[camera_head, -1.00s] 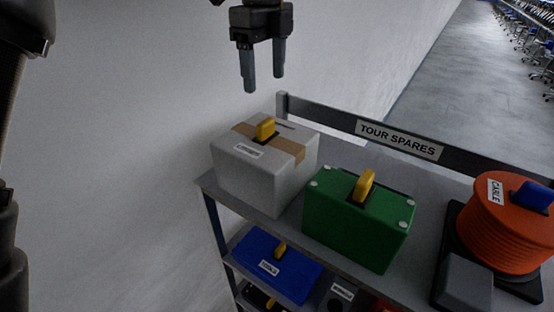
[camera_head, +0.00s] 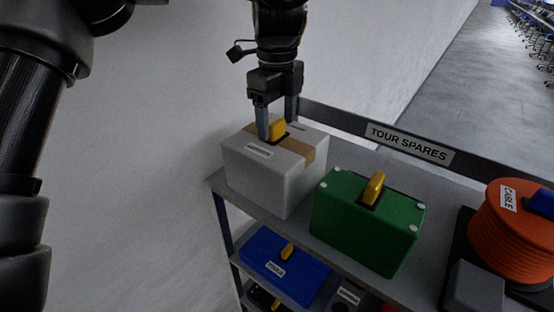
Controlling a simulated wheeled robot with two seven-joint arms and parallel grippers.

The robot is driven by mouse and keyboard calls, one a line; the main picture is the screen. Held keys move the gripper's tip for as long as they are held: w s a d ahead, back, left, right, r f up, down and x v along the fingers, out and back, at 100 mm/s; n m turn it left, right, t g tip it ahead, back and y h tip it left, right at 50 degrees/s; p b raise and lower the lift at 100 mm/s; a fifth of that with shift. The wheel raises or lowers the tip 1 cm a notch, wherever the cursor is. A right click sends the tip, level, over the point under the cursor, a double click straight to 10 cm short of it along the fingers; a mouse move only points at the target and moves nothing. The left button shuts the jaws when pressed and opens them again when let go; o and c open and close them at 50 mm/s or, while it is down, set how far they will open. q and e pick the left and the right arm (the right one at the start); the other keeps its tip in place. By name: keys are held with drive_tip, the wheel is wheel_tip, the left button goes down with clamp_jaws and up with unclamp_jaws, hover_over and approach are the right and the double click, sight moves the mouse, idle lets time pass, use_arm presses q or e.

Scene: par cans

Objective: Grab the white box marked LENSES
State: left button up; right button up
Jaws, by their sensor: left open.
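The white box (camera_head: 262,178) stands at the left end of the shelf's top level. It has a brown tape strip, a yellow handle (camera_head: 278,129) on its lid and a small label too blurred to read. My left gripper (camera_head: 277,134) points down over the box, open, with its fingertips at the level of the handle. One finger shows to the left of the handle; the other is partly hidden behind it. I cannot tell whether the fingers touch the handle. My right gripper is not in view.
A green case (camera_head: 366,222) with a yellow handle stands right of the box. An orange cable drum (camera_head: 512,232) is at the far right. A rail marked TOUR SPARES (camera_head: 409,144) runs behind. A blue case (camera_head: 284,265) lies one level below. A wall is on the left.

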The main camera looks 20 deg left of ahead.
use_arm(q)
drive_tip(key=shift+w+a+f, duration=0.1)
drive_tip(key=shift+w+f, duration=0.05)
drive_tip(key=shift+f, duration=0.25)
drive_tip(key=shift+w+a+f, duration=0.1)
drive_tip(key=shift+f, duration=0.3)
drive_tip(key=shift+s+d+r, duration=0.1)
drive_tip(key=shift+s+d, duration=0.05)
drive_tip(key=shift+c, duration=1.9)
clamp_jaws()
